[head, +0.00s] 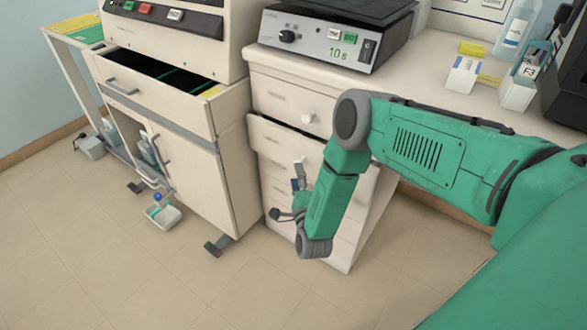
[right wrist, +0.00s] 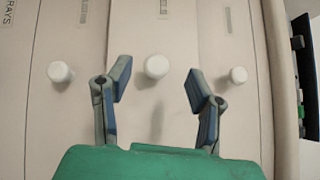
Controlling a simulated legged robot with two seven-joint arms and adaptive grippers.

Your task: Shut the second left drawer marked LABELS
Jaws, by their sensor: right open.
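The white drawer unit (head: 263,187) stands under the counter in the head view. Its second drawer (head: 270,138) stands out a little from the fronts around it; I cannot read its label there. My right gripper (head: 290,195) is in front of the unit, low on the second drawer's side, partly hidden by my arm. In the right wrist view my right gripper (right wrist: 156,95) is open and empty. A white round knob (right wrist: 156,67) lies between and beyond its fingertips, apart from them. The label (right wrist: 163,8) over that knob is too small to read. My left gripper is not in view.
Another knob (right wrist: 61,71) and a third knob (right wrist: 238,75) flank the middle one. At left, a cabinet has an open top drawer (head: 150,90). A hot plate (head: 322,42) sits on the counter.

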